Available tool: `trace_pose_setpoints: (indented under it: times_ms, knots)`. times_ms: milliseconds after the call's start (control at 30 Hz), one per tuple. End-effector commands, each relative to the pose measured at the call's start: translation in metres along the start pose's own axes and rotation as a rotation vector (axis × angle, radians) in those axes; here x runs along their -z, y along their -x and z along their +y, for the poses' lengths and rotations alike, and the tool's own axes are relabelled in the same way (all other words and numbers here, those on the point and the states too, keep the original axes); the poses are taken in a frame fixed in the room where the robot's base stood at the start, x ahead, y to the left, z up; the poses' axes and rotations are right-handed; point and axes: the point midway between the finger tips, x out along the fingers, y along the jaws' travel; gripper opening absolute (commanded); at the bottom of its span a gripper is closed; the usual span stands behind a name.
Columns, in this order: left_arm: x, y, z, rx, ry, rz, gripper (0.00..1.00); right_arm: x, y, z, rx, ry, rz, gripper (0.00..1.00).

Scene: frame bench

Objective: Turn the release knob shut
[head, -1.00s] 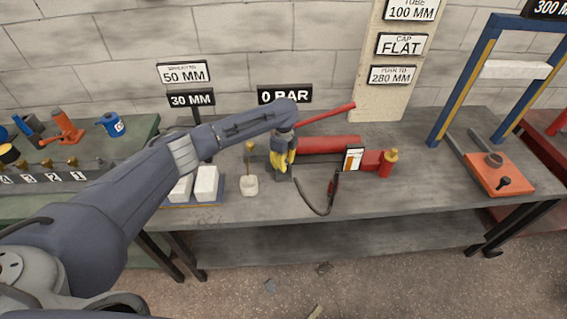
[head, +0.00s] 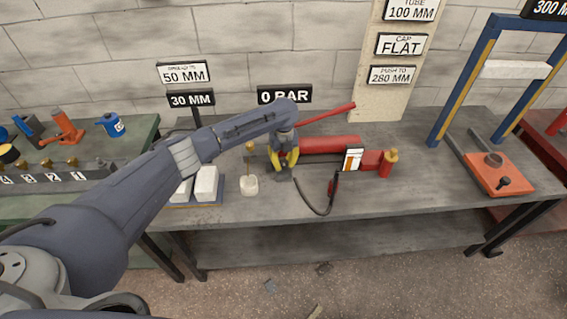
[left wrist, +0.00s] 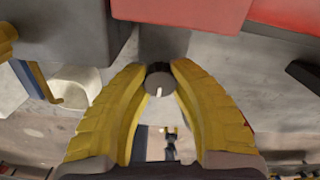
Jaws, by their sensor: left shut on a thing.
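The release knob (left wrist: 158,78) is a dark round knob with a white pointer mark, seen in the left wrist view. The mark points toward the lower edge of that view. My left gripper (left wrist: 159,76) has its yellow fingers on either side of the knob, shut on it at the fingertips. In the head view my left gripper (head: 284,164) is at the left end of the red pump cylinder (head: 330,145), pointing down; its fingers and arm hide the knob there. My right gripper is not in view.
A red lever (head: 328,114) rises behind the gripper. A black hose (head: 315,209) loops in front of the pump. A white cup (head: 249,185) and white blocks (head: 206,184) stand to the left. A sign (head: 284,95) reads 0 BAR.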

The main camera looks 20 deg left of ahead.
Motion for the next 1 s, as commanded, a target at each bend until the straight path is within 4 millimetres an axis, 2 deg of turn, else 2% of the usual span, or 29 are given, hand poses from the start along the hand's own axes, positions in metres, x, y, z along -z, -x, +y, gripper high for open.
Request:
trace_pose_setpoints:
  times_ms: [567, 600, 867, 1000]
  knots:
    - [-0.0019, 0.0002, 0.0012, -0.002, -0.031, -0.004, 0.0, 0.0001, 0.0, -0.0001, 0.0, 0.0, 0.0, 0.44]
    - [-0.002, 0.0002, 0.0012, -0.002, -0.03, -0.004, 0.26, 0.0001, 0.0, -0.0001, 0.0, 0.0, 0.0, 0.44]
    - [-0.001, 0.0002, 0.0005, -0.001, -0.031, -0.002, 0.55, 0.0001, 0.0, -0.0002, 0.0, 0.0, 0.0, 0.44]
    - [-0.0007, 0.0002, 0.0003, -0.001, -0.031, -0.001, 0.55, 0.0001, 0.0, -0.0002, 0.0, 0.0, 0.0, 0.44]
